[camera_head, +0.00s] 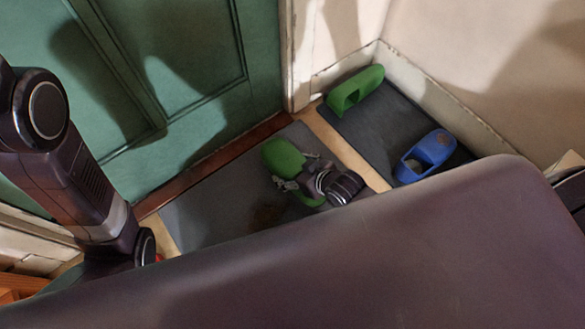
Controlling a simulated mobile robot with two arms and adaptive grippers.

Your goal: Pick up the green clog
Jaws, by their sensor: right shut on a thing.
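A green clog (283,158) is at the dark doormat (215,208) in front of the green door. My right gripper (298,172) is shut on this clog, with its fingers around the clog's middle and its body to the right. The gripper hides part of the clog, and I cannot tell whether the clog touches the mat. A second green clog (357,89) rests on a dark tray or mat (385,118) by the wall corner, clear of both arms. My left arm comes in at the left, but its gripper is out of sight.
A blue clog (428,155) rests on the same dark tray, toward its near right end. The green door (175,70) and its frame stand behind the doormat. The wall and skirting (430,95) bound the right. My own arm covers the foreground.

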